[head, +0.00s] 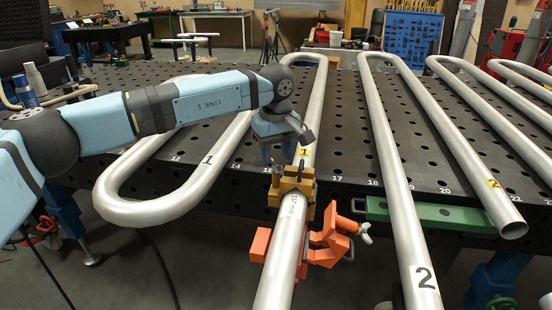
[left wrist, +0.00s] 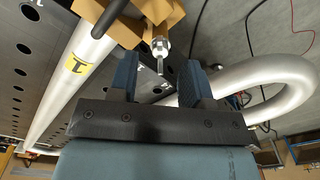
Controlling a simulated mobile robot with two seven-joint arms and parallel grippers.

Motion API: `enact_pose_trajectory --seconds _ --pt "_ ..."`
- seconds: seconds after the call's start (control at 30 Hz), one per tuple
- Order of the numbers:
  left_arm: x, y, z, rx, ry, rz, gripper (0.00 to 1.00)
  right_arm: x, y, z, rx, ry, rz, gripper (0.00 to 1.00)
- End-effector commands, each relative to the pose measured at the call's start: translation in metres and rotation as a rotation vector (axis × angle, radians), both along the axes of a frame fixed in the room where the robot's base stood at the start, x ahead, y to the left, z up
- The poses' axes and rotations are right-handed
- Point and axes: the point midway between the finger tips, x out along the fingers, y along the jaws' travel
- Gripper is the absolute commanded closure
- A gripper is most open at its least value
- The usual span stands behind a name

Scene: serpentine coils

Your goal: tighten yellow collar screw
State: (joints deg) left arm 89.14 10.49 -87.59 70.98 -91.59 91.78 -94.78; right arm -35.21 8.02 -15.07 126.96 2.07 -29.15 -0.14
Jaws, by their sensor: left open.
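The yellow collar (head: 292,190) sits around the straight steel tube (head: 291,240) that runs toward me in the head view. In the left wrist view the collar (left wrist: 163,12) is at the top, with its silver screw (left wrist: 159,50) pointing down from it. My left gripper (head: 277,158) is just above the collar in the head view. In the left wrist view my left gripper (left wrist: 160,66) is open, with one dark blue finger on each side of the screw tip. Neither finger visibly touches the screw. My right gripper is not in view.
An orange clamp (head: 327,238) is on the tube just below the collar. Other serpentine coils (head: 399,170) lie on the black perforated table (head: 240,160) to the right, and a tube bend (head: 130,205) curves at left. A green bar (head: 430,214) is at the table's front edge.

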Motion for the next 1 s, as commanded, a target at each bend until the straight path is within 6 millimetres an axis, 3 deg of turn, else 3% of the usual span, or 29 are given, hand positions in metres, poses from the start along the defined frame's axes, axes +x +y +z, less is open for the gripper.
enact_pose_trajectory --seconds 0.3,0.5,0.93,1.0 --pt "0.000 -0.001 0.075 0.000 -0.001 -0.001 0.55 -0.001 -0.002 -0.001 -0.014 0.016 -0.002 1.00" --pt "0.000 0.000 0.106 0.000 0.000 0.000 0.55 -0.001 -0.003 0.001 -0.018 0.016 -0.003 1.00" --pt "0.000 0.000 0.117 0.000 0.001 0.000 0.55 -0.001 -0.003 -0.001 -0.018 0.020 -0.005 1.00" --pt "0.000 0.000 0.117 -0.001 0.002 0.001 0.68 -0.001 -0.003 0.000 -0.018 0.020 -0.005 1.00"
